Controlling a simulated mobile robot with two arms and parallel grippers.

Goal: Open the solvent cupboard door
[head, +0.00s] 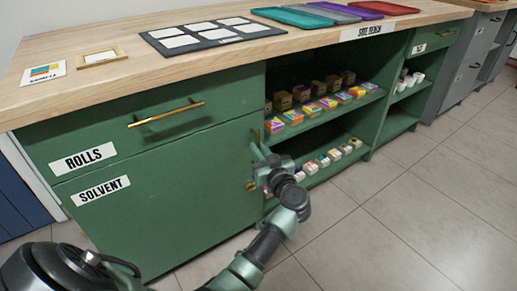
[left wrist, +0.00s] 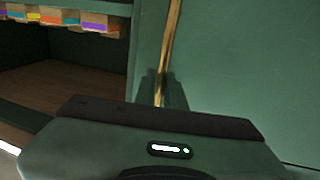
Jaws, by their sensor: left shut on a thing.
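The solvent cupboard door (head: 150,205) is the green lower front at the left, with a white SOLVENT label (head: 101,190). It looks closed, flush below the drawer. Its upright brass handle (head: 251,186) is near the door's right edge, mostly hidden by my left gripper (head: 257,157). In the left wrist view the brass handle (left wrist: 171,45) runs down between the fingers of my left gripper (left wrist: 164,92), which is shut on it. The green door face (left wrist: 240,80) fills the right of that view. My right gripper is not in view.
Above the door is a drawer labelled ROLLS (head: 91,158) with a brass handle (head: 166,113). Open shelves with small colourful boxes (head: 292,117) lie right of the door. The tiled floor (head: 400,200) in front is clear. Trays lie on the wooden worktop (head: 120,75).

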